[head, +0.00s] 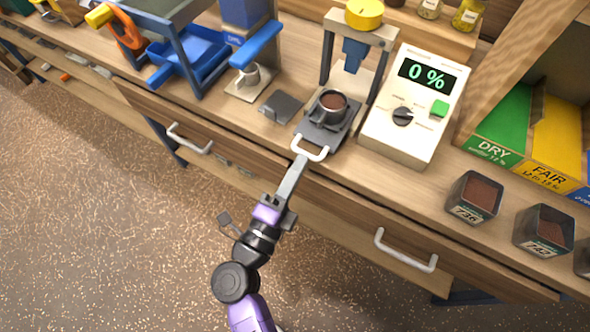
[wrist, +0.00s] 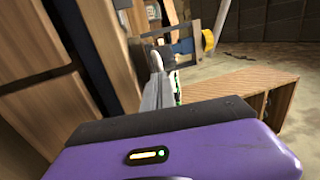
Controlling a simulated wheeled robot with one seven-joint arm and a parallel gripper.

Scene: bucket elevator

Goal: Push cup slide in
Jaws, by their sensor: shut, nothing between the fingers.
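The cup slide (head: 325,131) is a dark plate with a white handle (head: 312,153) on its front end. It sticks out toward the counter's front edge, below the press frame. A metal cup (head: 332,106) filled with brown grounds stands on it. My gripper (head: 299,162) is shut and empty, its tip at the left part of the white handle; whether it touches cannot be told. In the wrist view my gripper's grey fingers (wrist: 158,90) point at the white handle (wrist: 155,62); the cup is not clear there.
The press (head: 353,50) with a yellow knob stands behind the slide. A meter (head: 414,100) reading 0 % is close on the right. A flat grey piece (head: 282,106) lies to the left. Drawer handles (head: 405,252) project below the counter. Sample boxes (head: 474,197) stand at right.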

